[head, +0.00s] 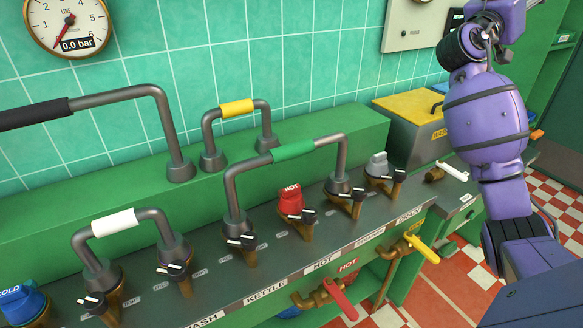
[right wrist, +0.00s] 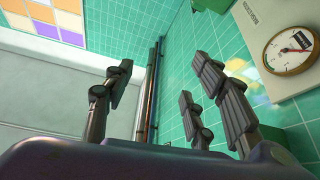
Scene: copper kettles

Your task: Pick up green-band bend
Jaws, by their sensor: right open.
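The green-band bend (head: 293,151) is a grey pipe with a green band on its top run. It stands upright in the middle of the grey counter in the head view, its two legs down in fittings with small black-handled clamps. My right arm rises at the right of the head view, well apart from the bend, and its gripper is not visible there. In the right wrist view my right gripper (right wrist: 160,88) is open and empty, its fingers spread before tiled wall and ceiling. The bend is not in that view. My left gripper is not in view.
A white-band bend (head: 113,222) stands front left, a yellow-band bend (head: 237,107) behind. A black-sleeved pipe (head: 120,96) reaches in from the left. A red HOT cap (head: 291,200) sits beside the green-band bend's legs. A yellow-lidded box (head: 411,122) stands at the back right.

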